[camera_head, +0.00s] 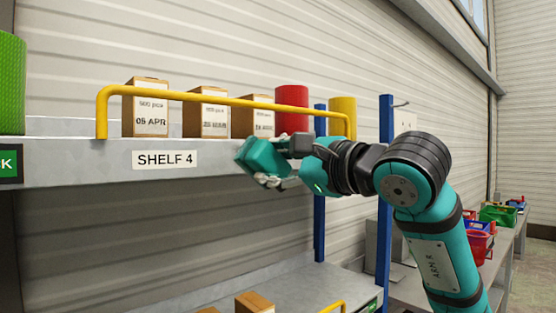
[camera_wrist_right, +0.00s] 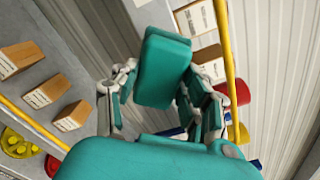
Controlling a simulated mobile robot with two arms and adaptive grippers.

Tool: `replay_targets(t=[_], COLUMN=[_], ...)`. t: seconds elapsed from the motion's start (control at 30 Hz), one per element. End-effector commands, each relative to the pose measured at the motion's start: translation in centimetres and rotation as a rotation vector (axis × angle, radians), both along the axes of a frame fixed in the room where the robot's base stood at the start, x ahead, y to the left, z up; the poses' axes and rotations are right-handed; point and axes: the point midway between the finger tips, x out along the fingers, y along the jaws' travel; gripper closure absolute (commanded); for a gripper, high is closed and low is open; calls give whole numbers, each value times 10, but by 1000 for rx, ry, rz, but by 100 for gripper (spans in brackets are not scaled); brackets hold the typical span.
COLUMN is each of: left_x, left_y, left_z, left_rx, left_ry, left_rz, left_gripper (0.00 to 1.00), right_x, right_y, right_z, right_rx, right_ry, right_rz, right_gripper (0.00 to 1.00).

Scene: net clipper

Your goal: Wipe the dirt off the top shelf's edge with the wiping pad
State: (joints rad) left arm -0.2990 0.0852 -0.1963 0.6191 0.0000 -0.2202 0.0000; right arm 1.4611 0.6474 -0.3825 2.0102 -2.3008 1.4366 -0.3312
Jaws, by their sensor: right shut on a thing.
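The top shelf's edge (camera_head: 80,174) is a grey metal front face with a "SHELF 4" label (camera_head: 165,159). My right gripper (camera_head: 272,168) is at the right part of this edge, below the yellow rail. It is shut on a teal block, the wiping pad (camera_head: 262,156). In the right wrist view the pad (camera_wrist_right: 163,66) sits between the two fingers. The pad hides part of the edge, and I cannot tell whether it touches it. I make out no dirt on the visible edge. My left gripper is out of view.
A yellow rail (camera_head: 225,98) runs above the shelf's front. Behind it stand several cartons (camera_head: 145,108), a red cylinder (camera_head: 292,108) and a yellow one (camera_head: 343,112). Blue posts (camera_head: 385,200) stand at right. A lower shelf (camera_head: 285,285) holds more cartons.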

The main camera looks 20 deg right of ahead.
Motion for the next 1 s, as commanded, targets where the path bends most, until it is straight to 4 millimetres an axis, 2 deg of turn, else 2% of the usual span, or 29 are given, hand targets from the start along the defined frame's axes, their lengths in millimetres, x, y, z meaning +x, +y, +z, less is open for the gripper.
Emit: replay_targets(t=[0.17, 0.63, 1.0], left_x=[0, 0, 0], left_y=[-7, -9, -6], left_z=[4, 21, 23], left_rx=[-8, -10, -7], left_ry=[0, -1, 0], left_rz=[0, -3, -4], left_gripper=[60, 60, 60], right_x=[5, 47, 55], right_y=[2, 17, 20], right_z=[6, 6, 4], right_rx=[3, 1, 0], right_ry=[-4, -4, -6], right_rz=[3, 3, 2], right_gripper=[81, 81, 81])
